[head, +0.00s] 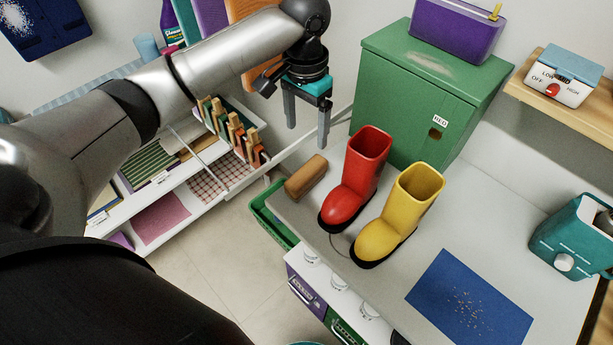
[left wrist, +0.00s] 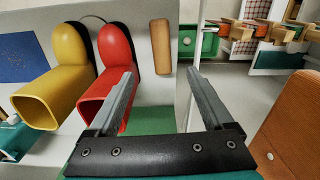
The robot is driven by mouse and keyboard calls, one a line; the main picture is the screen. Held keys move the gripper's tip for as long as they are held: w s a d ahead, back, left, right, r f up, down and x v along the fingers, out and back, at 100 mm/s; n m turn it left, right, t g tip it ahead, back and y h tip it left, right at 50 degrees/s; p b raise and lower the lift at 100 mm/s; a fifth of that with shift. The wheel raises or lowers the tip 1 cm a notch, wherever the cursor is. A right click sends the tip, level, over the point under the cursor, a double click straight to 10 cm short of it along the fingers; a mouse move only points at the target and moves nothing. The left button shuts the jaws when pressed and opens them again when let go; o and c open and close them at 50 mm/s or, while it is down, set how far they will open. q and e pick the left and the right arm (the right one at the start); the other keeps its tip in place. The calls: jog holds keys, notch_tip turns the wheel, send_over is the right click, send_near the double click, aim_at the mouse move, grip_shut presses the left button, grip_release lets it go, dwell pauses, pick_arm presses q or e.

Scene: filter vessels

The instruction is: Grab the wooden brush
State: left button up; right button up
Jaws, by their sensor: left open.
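I cannot see bristles under the brush. My right gripper is not in view.
A red boot (head: 356,178) and a yellow boot (head: 400,215) stand right of the brush. A green cabinet (head: 425,95) stands behind them. A blue mat (head: 469,300) with crumbs lies at the front right. A green bin (head: 268,222) sits below the counter edge. A shelf with pegged cards is at left.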

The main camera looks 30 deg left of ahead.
pick_arm(q)
jog(key=b, duration=0.2)
send_over(307, 171)
jog(key=f, duration=0.9)
jog(key=shift+s+a+f, duration=0.1)
jog(key=shift+a+f, duration=0.1)
jog(key=shift+d+f+b, duration=0.15)
jog(key=shift+f+b, duration=0.15)
jog(key=shift+f, duration=2.45)
jog(key=shift+r, duration=0.1)
grip_shut()
